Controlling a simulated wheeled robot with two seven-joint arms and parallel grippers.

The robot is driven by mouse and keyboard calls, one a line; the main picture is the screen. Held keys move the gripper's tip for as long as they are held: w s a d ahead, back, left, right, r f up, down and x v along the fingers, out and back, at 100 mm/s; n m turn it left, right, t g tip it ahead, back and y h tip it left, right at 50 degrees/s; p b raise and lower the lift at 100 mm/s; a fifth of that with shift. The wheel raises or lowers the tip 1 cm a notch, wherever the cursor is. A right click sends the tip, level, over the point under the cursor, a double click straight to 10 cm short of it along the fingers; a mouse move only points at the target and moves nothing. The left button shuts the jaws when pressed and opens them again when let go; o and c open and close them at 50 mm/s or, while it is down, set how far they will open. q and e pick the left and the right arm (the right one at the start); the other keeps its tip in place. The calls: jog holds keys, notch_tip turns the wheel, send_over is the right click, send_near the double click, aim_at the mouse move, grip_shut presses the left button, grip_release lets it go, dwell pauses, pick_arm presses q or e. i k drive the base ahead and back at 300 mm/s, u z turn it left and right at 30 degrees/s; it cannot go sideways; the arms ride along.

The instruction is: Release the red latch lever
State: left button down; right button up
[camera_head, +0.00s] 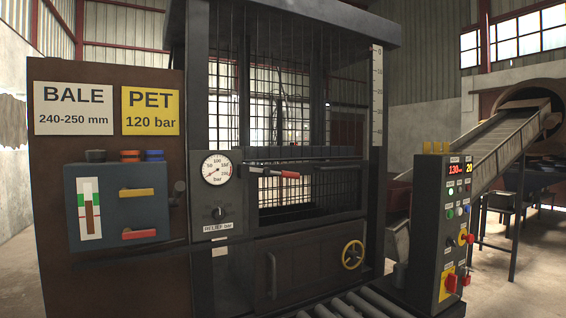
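A lever with a red grip (290,174) sits on the front of the dark baling press, at the upper edge of the lower mesh opening. Its thin bar lies nearly level, with the red end to the right of a pale bracket. A second red handle (140,234) is on the dark blue box at the left, below a yellow handle (136,192). Neither of my grippers shows in the head view, and nothing is touching the red lever.
A pressure gauge (217,168) is left of the lever. A yellow handwheel (352,255) is on the lower door. A control post (438,230) with buttons stands at the right, before an inclined conveyor (490,150). Rollers (350,305) lie at the press's foot.

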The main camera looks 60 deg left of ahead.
aim_at(268, 172)
jog(key=u, duration=0.6)
jog(key=i, duration=0.7)
jog(key=u, duration=0.65)
